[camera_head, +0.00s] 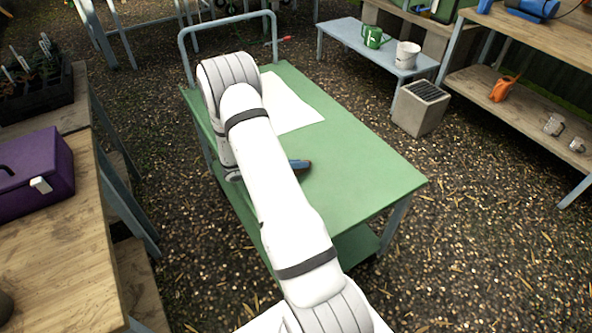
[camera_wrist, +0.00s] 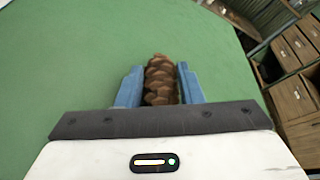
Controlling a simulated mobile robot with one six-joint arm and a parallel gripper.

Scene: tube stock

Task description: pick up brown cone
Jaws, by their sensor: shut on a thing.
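The brown cone (camera_wrist: 161,82) is a scaly pine cone. In the wrist view it stands between the two blue fingers of my gripper (camera_wrist: 160,71), which are shut on it from both sides. Its far end sticks out a little past the fingertips. In the head view a blue finger and a bit of brown show just right of my white arm, over the green table (camera_head: 372,187). My arm hides most of the gripper there. I cannot tell whether the cone touches the table top.
A white sheet (camera_head: 290,106) lies on the green table behind my arm. A purple box (camera_head: 35,178) stands on a wooden bench at the left. A blue-grey bench (camera_head: 345,38) holds a green watering can (camera_head: 374,37) and a white bucket (camera_head: 407,55). The table's right part is clear.

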